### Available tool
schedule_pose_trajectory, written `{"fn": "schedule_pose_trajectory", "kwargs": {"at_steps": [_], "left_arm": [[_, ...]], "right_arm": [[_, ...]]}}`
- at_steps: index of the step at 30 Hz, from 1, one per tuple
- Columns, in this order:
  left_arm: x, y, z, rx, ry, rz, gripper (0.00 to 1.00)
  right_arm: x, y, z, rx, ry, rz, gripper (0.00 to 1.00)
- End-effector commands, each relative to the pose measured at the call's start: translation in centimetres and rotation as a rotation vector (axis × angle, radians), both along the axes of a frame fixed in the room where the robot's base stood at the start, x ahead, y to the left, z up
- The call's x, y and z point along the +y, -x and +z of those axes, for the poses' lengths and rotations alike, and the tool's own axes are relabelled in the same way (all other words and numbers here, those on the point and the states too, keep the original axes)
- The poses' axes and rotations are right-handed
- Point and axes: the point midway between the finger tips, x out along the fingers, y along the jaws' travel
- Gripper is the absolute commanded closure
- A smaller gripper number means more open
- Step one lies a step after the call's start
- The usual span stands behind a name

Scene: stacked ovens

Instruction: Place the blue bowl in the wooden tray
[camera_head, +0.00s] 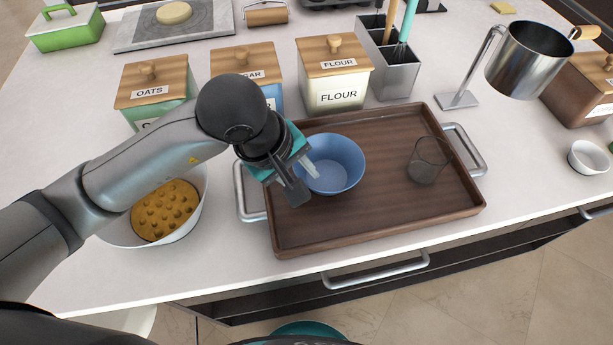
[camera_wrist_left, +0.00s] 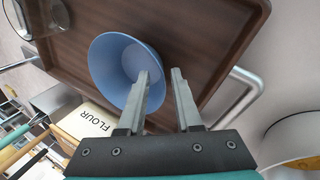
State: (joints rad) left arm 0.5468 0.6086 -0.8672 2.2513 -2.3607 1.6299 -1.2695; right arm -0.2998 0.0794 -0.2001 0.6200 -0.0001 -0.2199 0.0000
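The blue bowl (camera_head: 342,160) sits upright inside the left part of the brown wooden tray (camera_head: 390,222), and appears to rest on its floor. My left gripper (camera_head: 302,180) is at the bowl's left side, with its fingers spread apart. In the left wrist view, one finger of the gripper (camera_wrist_left: 162,75) is over the inside of the bowl (camera_wrist_left: 105,65) and the other is outside it, with the rim between them. The fingers do not look closed on the rim. My right gripper is not in view.
A clear glass (camera_head: 428,162) stands in the tray's right part. A white bowl with a brown food item (camera_head: 166,210) is left of the tray. Oats (camera_head: 158,88), sugar and flour (camera_head: 335,75) canisters and a grey utensil holder stand behind. A metal pot (camera_head: 527,62) is at back right.

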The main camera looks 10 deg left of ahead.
Motion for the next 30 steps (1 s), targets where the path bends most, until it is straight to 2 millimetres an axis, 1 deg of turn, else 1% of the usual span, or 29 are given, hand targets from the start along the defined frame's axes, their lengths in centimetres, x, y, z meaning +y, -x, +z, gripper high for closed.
{"fn": "schedule_pose_trajectory", "kwargs": {"at_steps": [1,6,9,12,18,30], "left_arm": [[0.4,0.1,1.4,-0.007,-0.001,-0.001,0.67],[1.5,1.1,4.9,-0.007,0.000,0.000,0.67],[2.0,1.5,6.5,-0.007,0.000,0.000,0.67],[2.3,1.8,7.6,-0.003,0.000,0.001,0.67],[2.6,2.2,8.5,-0.001,-0.001,0.000,0.67],[2.6,2.2,8.5,-0.001,-0.001,0.000,0.67]], "right_arm": [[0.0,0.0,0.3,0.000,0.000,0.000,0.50],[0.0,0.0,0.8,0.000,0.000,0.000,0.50],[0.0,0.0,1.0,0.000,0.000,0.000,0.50],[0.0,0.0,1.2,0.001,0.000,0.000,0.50],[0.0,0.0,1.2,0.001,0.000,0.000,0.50],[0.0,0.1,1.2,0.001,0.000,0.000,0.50]]}}
